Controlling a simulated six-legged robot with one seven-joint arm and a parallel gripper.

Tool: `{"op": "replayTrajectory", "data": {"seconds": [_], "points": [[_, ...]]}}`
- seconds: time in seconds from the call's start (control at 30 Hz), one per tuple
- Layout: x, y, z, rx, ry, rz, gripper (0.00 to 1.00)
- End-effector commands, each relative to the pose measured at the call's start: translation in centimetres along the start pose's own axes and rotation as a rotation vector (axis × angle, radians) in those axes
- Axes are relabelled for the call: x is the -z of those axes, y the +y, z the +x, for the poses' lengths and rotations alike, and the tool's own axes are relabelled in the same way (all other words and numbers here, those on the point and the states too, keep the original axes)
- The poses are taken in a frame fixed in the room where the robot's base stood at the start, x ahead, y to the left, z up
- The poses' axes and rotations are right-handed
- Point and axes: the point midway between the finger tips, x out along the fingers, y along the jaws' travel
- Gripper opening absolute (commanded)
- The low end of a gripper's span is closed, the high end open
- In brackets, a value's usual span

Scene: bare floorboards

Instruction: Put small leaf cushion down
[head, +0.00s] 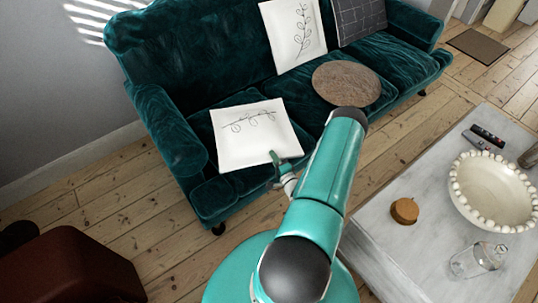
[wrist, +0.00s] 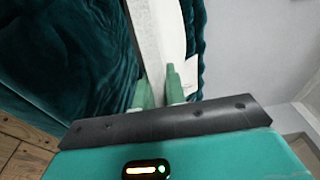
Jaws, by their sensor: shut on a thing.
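The small leaf cushion (head: 250,150), white with a thin dark leaf sprig, is over the left seat of the teal sofa (head: 170,50) in the head view. My gripper (head: 277,160) is at its near right edge. In the wrist view the cushion (wrist: 160,40) shows edge-on between the two green fingers of my gripper (wrist: 158,78), which is shut on it. The cushion looks close to the seat; I cannot tell whether it rests on it. Its underside is hidden.
Another white leaf cushion (head: 293,35) and a dark grid cushion (head: 358,18) lean on the sofa back. A round brown cushion (head: 346,83) is on the seat. A pale table (head: 385,245) stands right, holding a beaded bowl (head: 492,190). A dark red seat (head: 68,268) is lower left.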

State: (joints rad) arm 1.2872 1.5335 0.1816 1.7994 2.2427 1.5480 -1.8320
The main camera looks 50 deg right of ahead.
Motion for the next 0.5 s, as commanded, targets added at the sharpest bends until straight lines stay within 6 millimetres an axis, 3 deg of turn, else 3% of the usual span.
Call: {"op": "replayTrajectory", "data": {"seconds": [0.1,0.2,0.5], "points": [[0.8,1.2,2.5,0.004,-0.001,-0.002,0.0],[1.3,3.2,3.7,0.003,-0.001,-0.001,0.0],[2.2,6.0,6.0,0.004,-0.001,0.001,0.0]]}}
